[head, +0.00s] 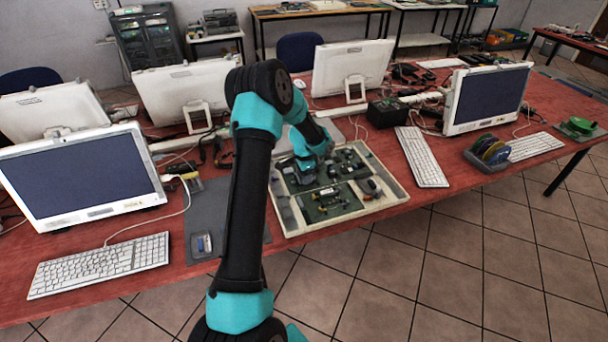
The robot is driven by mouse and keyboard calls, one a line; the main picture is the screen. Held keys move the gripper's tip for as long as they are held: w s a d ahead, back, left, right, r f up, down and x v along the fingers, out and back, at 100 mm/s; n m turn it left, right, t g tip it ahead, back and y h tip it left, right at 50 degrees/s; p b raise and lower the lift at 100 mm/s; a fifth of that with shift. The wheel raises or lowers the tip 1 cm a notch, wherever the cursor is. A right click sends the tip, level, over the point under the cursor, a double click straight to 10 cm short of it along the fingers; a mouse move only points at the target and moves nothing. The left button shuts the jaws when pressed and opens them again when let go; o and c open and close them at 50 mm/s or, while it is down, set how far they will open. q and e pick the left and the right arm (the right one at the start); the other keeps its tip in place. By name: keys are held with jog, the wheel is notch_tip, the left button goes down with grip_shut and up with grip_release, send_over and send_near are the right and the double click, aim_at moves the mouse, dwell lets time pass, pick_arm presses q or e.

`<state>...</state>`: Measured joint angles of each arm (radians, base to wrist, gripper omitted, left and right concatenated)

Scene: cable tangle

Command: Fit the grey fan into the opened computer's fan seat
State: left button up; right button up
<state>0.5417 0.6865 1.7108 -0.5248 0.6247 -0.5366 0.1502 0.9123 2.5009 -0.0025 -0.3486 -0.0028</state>
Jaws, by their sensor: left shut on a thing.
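The opened computer (389,203) lies flat on the red table, its pale case open upward with green boards inside. My left gripper (306,166) is over the left-back part of the case, pointing down. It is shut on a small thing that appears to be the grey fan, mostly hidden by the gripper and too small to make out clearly. I cannot tell whether the held thing touches the boards. A dark, rounded part (370,188) sits at the right inside the case. The fan seat cannot be picked out for sure. My right gripper is not in view.
White monitors stand left (82,180), behind (352,68) and right (487,98). Keyboards lie at left (100,264) and right (421,157) of the case. A black box (388,112) and tangled cables lie behind it. A grey mat (207,212) is at left.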

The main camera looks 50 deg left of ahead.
pick_arm(q)
jog(key=shift+f, duration=0.65)
dwell(0.7)
jog(key=o, duration=1)
notch_tip(320, 180, up, 17)
jog(key=shift+r, duration=0.2)
dwell(0.7)
notch_tip(320, 180, up, 6)
dwell(0.9)
